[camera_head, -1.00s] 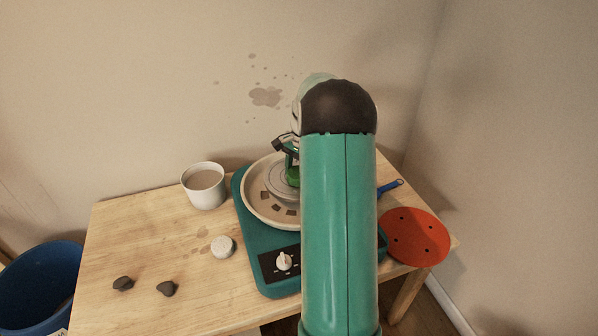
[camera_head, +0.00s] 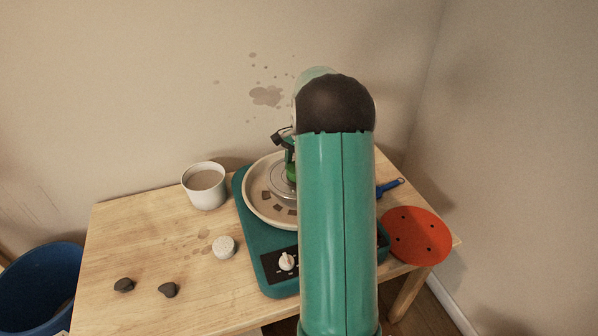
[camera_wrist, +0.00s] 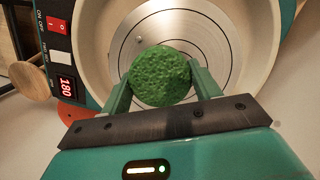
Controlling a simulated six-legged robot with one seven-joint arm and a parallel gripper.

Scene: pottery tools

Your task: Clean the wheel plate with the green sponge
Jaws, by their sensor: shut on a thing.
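The green sponge (camera_wrist: 160,76) is round and sits between the two fingers of my gripper (camera_wrist: 160,82) in the wrist view, which is shut on it. The grey wheel plate (camera_wrist: 190,25), marked with rings, lies behind the sponge in that view; I cannot tell whether they touch. In the head view the wheel plate (camera_head: 279,187) shows inside the cream splash pan (camera_head: 255,211) of the teal pottery wheel (camera_head: 254,246). Brown patches lie in the pan. My arm hides the right part of the wheel and most of my gripper there.
A white cup (camera_head: 204,190) of brownish liquid stands left of the wheel. A pale round lump (camera_head: 224,247) and two dark pieces (camera_head: 168,290) lie on the table. A red disc (camera_head: 416,236) and a blue-handled tool (camera_head: 389,187) are at right. A blue bin (camera_head: 38,290) stands at left.

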